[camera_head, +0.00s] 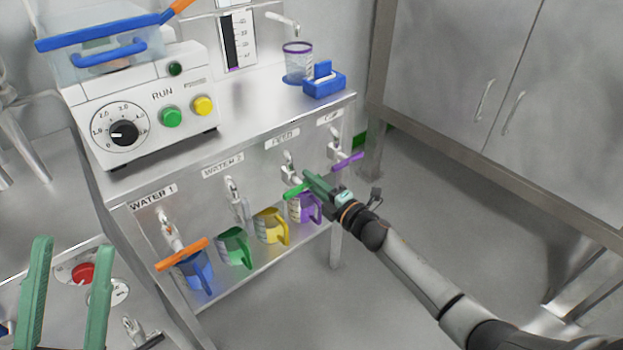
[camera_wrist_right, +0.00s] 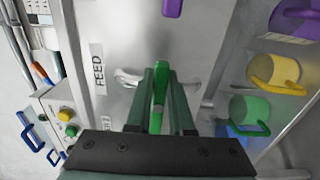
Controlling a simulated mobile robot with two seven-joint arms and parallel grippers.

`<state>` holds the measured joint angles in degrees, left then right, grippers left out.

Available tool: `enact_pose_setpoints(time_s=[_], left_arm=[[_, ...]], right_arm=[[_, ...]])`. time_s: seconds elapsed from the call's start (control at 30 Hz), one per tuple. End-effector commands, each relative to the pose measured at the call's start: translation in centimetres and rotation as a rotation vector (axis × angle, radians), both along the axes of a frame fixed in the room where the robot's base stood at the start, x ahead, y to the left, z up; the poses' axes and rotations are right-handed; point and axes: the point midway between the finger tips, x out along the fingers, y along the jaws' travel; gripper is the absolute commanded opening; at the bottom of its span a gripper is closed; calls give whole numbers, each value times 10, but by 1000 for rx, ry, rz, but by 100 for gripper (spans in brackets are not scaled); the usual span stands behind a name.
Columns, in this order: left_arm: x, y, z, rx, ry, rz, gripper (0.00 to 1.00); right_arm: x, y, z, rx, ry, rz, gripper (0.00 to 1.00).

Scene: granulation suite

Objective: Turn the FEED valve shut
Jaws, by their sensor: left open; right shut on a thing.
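The FEED valve (camera_head: 288,167) is on the front panel under the FEED label (camera_head: 282,138), which also shows in the wrist view (camera_wrist_right: 98,70). Its green lever (camera_head: 294,191) sticks out sideways from the pipe in the head view. My right gripper (camera_head: 309,184) is shut on this lever. In the right wrist view the green lever (camera_wrist_right: 160,85) sits between the two dark green fingers. The fingers hide part of the lever and valve. My left gripper (camera_head: 68,275) is open and empty at the lower left, far from the valve.
Orange (camera_head: 182,254) and purple (camera_head: 348,161) valve levers flank FEED; WATER 2 (camera_head: 237,195) sits between. Blue (camera_head: 193,272), green (camera_head: 233,247), yellow (camera_head: 268,226) and purple (camera_head: 305,208) jugs stand on the shelf below. A RUN machine (camera_head: 145,105) stands on top.

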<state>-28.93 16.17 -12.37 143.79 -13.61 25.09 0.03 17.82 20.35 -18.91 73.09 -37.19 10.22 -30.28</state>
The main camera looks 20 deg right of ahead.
Motion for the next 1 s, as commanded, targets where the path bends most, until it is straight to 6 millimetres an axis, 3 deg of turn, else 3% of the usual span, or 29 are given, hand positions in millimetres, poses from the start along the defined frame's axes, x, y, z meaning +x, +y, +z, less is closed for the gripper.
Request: enact_pose_setpoints(time_s=[0.6,0.63,0.9,1.0], left_arm=[[0,1,1,-1,-1,4,50],[0,1,1,-1,-1,4,50],[0,1,3,-1,-6,3,50],[0,1,3,-1,-9,3,50]], right_arm=[[0,0,-1,43,16,0,0],[0,0,-1,43,16,0,21],[0,0,-1,41,15,0,50],[0,0,-1,40,15,0,50]])
